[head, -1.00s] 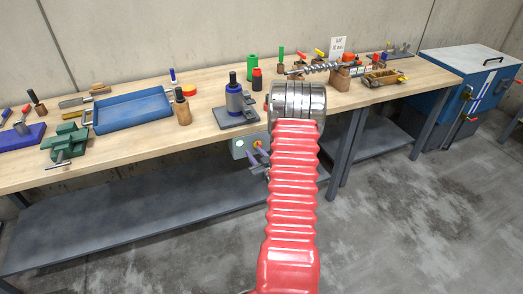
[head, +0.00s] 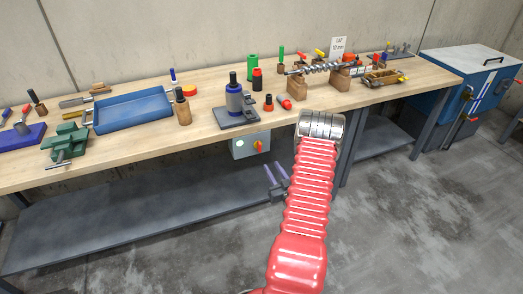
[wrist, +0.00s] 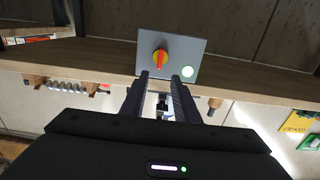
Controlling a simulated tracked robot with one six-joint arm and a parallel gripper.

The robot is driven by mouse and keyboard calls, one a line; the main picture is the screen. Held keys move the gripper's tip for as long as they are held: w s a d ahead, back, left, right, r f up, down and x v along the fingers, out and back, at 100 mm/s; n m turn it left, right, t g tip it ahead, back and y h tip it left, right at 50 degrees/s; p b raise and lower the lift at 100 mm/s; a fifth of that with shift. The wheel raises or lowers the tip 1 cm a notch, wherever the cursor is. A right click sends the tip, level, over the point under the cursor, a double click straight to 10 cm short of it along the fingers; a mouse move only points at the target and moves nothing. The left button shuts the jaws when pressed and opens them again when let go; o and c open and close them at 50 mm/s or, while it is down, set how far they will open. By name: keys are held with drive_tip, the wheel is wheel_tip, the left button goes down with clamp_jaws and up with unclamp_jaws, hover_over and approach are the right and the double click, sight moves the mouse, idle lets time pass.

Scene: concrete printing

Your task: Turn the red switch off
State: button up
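The red switch (wrist: 160,61) is a red handle on a yellow round plate, on the face of a grey box (wrist: 202,50). In the wrist view its handle stands roughly upright. In the head view the switch (head: 258,146) is on the same box (head: 249,154), under the bench's front edge. A pale green lamp (wrist: 188,71) glows beside it. My gripper (wrist: 161,76) is open, its two fingers apart with nothing between them. In the head view my gripper (head: 276,172) is below and right of the box, apart from the switch.
The wooden bench top (head: 212,142) runs above the box, holding a blue tray (head: 132,111), a blue bottle-like tool (head: 235,98) and several small tools. A grey lower shelf (head: 130,219) lies under it. Bare concrete floor (head: 400,220) is free in front.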

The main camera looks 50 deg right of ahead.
sight(260, 148)
drive_tip(key=x, duration=1.3)
drive_tip(key=shift+w, duration=0.15)
drive_tip(key=shift+c, duration=0.5)
clamp_jaws()
